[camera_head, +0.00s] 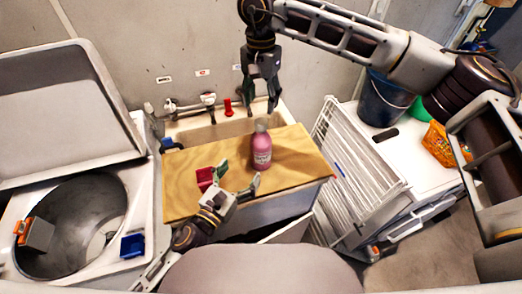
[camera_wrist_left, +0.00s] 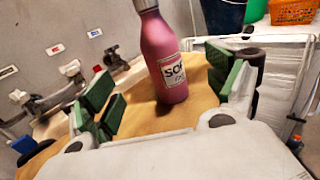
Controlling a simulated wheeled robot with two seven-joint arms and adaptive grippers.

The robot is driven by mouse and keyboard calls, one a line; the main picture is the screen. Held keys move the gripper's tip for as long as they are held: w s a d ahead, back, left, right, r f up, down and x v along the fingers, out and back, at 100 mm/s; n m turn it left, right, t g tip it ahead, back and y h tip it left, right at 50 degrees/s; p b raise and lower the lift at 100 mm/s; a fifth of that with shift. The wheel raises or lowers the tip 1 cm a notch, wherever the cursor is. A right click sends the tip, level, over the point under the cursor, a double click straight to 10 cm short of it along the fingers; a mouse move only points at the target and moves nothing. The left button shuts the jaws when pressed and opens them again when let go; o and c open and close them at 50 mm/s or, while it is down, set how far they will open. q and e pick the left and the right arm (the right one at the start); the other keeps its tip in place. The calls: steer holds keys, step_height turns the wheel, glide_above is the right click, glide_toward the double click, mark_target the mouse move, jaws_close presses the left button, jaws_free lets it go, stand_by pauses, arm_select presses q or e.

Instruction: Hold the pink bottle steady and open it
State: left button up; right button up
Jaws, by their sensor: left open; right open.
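The pink bottle (camera_head: 262,152) stands upright on a wooden board (camera_head: 305,155), with a grey cap (camera_head: 261,125) on top and a white label. In the left wrist view the bottle (camera_wrist_left: 164,58) stands beyond and between the spread green-padded fingers. My left gripper (camera_head: 240,178) is open, low in front of the bottle, and does not appear to touch it. My right gripper (camera_head: 262,108) is open and points down above and behind the bottle, near its cap. In the head view its fingers appear apart from the cap.
A sink with a tap (camera_head: 208,100) is behind the board. An open washer (camera_head: 75,215) is at left. A drying rack (camera_head: 355,165), dark bucket (camera_head: 385,98) and orange basket (camera_head: 440,145) are at right.

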mark_target(261, 142)
arm_select(q)
steer(key=shift+w, duration=0.15)
arm_select(e)
steer(key=shift+w, duration=0.1)
arm_select(q)
steer(key=shift+x, duration=6.8)
